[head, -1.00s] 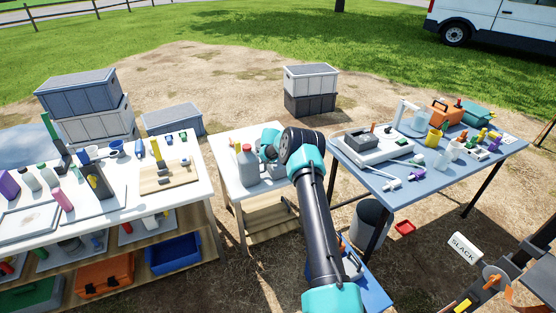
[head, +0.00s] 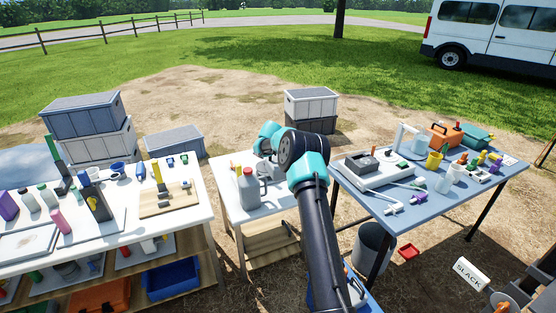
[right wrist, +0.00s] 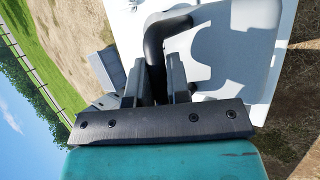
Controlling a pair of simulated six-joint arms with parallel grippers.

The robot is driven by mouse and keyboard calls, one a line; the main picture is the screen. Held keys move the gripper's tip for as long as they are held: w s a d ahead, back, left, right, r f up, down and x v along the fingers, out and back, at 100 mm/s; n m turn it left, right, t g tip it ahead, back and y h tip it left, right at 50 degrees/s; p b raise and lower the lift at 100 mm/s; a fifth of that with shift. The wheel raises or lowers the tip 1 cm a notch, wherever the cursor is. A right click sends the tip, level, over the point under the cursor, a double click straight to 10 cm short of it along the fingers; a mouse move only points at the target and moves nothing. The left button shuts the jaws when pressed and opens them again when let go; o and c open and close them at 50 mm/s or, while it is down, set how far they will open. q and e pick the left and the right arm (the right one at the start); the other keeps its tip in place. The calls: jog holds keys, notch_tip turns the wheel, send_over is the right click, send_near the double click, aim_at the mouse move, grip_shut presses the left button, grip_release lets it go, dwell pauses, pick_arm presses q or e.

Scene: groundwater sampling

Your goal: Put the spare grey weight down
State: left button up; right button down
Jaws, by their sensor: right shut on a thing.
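I cannot tell there whether the weight touches the tabletop. My left gripper is not in view.
A grey bottle with a red cap (head: 248,187) stands on the small table, close to my right gripper. A crowded white bench (head: 130,222) is at left and a blue table (head: 410,208) at right. A grey bin (head: 374,246) stands below the blue table.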

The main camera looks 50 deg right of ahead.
jog(key=shift+r, duration=2.2)
jog(key=shift+w, duration=0.1)
